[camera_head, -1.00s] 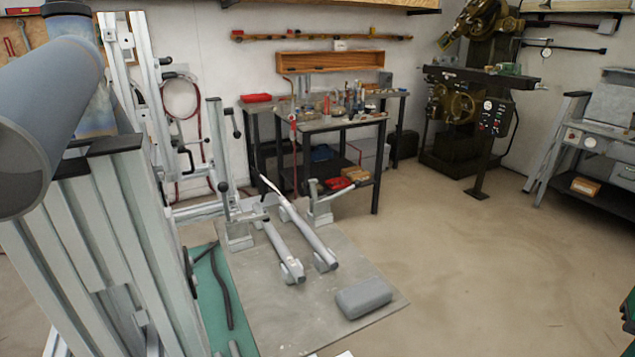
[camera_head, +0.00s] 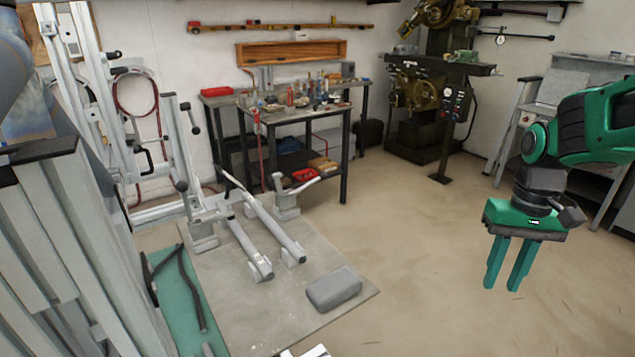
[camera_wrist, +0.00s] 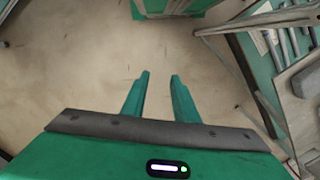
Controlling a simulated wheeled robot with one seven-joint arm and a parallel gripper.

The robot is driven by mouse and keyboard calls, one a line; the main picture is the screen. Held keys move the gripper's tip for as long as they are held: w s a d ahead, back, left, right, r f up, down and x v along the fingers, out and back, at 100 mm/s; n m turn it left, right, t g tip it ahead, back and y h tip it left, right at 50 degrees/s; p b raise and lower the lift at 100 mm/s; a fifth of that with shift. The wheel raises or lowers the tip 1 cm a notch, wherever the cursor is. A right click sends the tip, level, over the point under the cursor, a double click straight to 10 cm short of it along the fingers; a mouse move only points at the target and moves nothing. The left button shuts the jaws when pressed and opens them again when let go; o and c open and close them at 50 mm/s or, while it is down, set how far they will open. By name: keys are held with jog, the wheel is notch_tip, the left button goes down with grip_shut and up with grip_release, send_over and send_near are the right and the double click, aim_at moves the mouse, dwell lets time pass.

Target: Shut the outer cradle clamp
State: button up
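Two cradle clamps stand on the grey plate (camera_head: 236,312), beside two grey tubes (camera_head: 276,229). The right clamp (camera_head: 287,207) has a pale handle slanting up to the right. I cannot tell which clamp is the outer one, or whether either is fully open or shut. My gripper (camera_head: 508,265) hangs over bare floor at the right, far from both clamps. Its fingers point down, apart and empty; the wrist view also shows this gap (camera_wrist: 160,74).
A grey block (camera_head: 334,289) lies on the plate's front right. A cluttered workbench (camera_head: 304,116) stands behind the clamps. Tall metal frame profiles (camera_head: 75,235) fill the left. A milling machine (camera_head: 425,100) stands at the back. Floor between plate and gripper is clear.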

aim_at(315, 180)
jog(key=w+a+f+n+g+y, duration=0.1)
jog(key=w+a+f+n+y, duration=0.15)
jog(key=w+a, duration=0.5)
jog(key=w+a+f+n+g+y, duration=0.1)
jog(key=w+a+f+n+y, duration=0.15)
jog(key=w+a, duration=0.55)
jog(key=w+a+f+n+g+y, duration=0.15)
jog(key=w+a+n, duration=0.35)
jog(key=a, duration=0.5)
jog(key=w+a+r+n+y, duration=0.1)
jog(key=w+a+r+y, duration=0.4)
jog(key=w, duration=0.3)
jog(key=w+d+r+n+y, duration=0.1)
jog(key=w+d+r+y, duration=0.3)
jog(key=w+d+y, duration=0.15)
jog(key=shift+t, duration=0.25)
jog(key=x, duration=1.1)
jog(key=shift+w, duration=0.35)
